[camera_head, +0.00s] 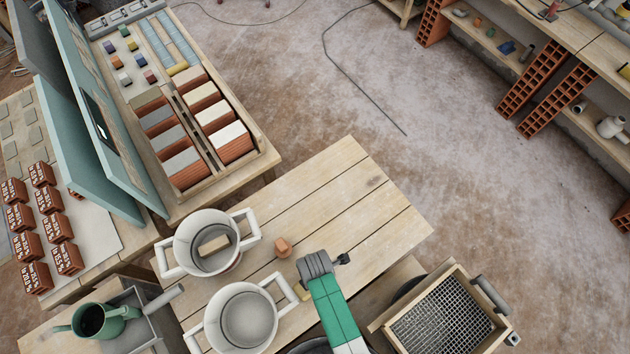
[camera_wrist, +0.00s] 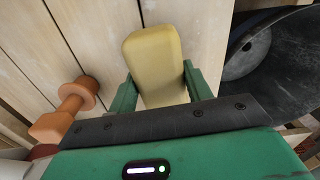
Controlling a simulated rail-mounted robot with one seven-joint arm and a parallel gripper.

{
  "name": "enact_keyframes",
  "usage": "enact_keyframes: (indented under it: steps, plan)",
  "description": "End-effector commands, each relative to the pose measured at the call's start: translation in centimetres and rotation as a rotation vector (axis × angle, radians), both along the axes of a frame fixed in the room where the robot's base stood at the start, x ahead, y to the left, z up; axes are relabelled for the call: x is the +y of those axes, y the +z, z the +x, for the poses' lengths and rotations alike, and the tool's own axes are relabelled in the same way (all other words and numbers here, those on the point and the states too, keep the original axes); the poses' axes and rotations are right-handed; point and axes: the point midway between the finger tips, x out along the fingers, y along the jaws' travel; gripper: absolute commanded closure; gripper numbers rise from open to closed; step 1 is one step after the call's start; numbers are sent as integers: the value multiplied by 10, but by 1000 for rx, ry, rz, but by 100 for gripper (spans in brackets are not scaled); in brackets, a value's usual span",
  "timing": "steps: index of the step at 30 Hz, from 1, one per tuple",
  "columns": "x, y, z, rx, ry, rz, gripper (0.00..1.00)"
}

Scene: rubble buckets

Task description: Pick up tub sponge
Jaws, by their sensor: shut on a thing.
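The tub sponge (camera_wrist: 153,62) is a pale yellow, rounded block in the wrist view. My gripper (camera_wrist: 159,84) has its two green fingers on either side of the sponge and is shut on it. The sponge's far end sticks out beyond the fingers, over the planks; I cannot tell whether it touches them. In the head view my green and grey arm hides most of the gripper, and only a small yellowish bit shows beside it.
A white tub (camera_head: 184,243) holding a beige block and a second white tub (camera_head: 212,326) stand on the plank table (camera_head: 345,200). An orange knobbed object (camera_wrist: 78,97) lies left of my gripper. A dark round bowl (camera_wrist: 285,50) is at right. A sieve box (camera_head: 484,290) stands bottom right.

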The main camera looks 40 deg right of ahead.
Motion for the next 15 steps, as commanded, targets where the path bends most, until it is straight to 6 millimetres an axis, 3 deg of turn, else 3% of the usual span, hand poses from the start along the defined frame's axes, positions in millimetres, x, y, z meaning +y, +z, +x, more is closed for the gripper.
enact_keyframes:
  steps: [3, 15]
  plan:
    - [1, 18, -4, -1, 0, 0, 73]
    - [21, 24, -106, 3, 2, 1, 73]
